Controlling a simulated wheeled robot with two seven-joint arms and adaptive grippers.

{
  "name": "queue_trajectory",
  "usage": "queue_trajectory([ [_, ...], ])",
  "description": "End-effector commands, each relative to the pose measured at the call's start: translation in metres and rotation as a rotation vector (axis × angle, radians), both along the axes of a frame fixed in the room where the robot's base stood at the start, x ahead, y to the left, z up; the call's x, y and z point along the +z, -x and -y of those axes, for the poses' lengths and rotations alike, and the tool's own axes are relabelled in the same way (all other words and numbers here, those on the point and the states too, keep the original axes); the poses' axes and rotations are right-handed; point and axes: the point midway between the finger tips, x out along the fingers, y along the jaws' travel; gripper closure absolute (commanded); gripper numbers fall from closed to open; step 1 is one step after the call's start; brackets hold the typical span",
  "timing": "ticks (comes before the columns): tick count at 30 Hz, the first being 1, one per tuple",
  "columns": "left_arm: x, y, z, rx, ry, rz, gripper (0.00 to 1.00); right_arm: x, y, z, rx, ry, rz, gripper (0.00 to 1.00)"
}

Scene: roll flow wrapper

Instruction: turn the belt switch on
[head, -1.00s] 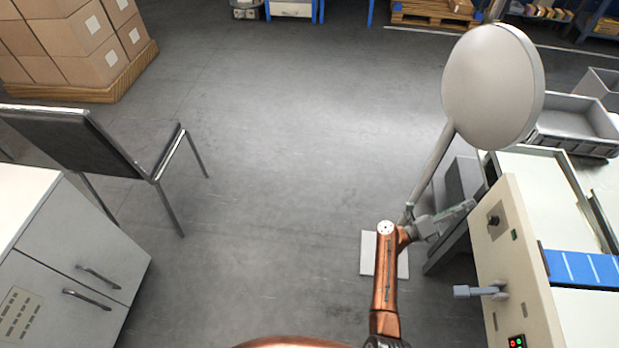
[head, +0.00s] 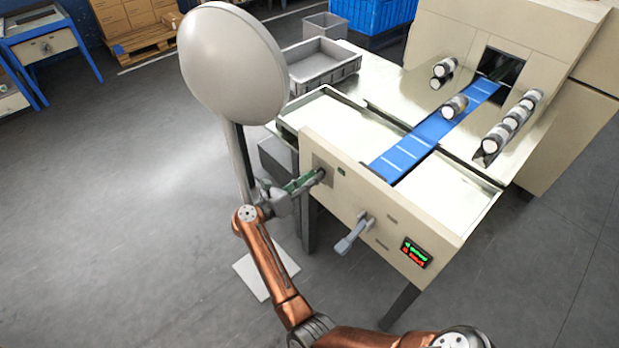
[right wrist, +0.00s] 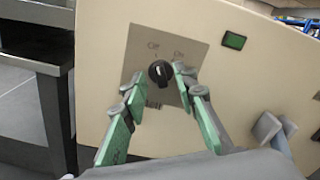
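The belt switch is a round black knob (right wrist: 158,73) on a grey plate (right wrist: 150,45) marked Off and On, on the machine's cream front panel (head: 385,215). A pale mark shows on the knob; I cannot tell for certain which label it points to. My right gripper (head: 312,181) is at the switch in the head view. In the right wrist view its green-padded fingers (right wrist: 158,82) are spread, one on each side of the knob, with gaps visible. The knob is mostly hidden by the gripper in the head view. My left gripper is not in view.
A small green indicator (right wrist: 234,40) is right of the switch plate. A grey lever handle (head: 354,235) sticks out of the panel, left of a lit red and green display (head: 416,252). A blue belt (head: 440,128) carries a roll (head: 454,107). A round grey disc on a post (head: 232,62) stands left.

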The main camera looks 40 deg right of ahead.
Motion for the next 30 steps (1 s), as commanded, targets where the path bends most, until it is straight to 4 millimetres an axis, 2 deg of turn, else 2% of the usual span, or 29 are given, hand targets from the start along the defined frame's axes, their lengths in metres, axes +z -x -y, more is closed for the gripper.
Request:
queue_trajectory([
  [10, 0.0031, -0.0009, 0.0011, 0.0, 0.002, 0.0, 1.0, 0.0001, 0.0, 0.0054, -0.001, 0.001, -0.001, 0.73],
  [22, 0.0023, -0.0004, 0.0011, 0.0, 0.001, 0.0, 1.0, -0.0002, -0.0002, 0.005, 0.0, 0.0, -0.001, 1.0],
  [30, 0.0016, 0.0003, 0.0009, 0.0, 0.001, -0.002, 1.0, -0.0004, -0.0003, 0.0047, 0.001, 0.001, -0.001, 1.0],
])
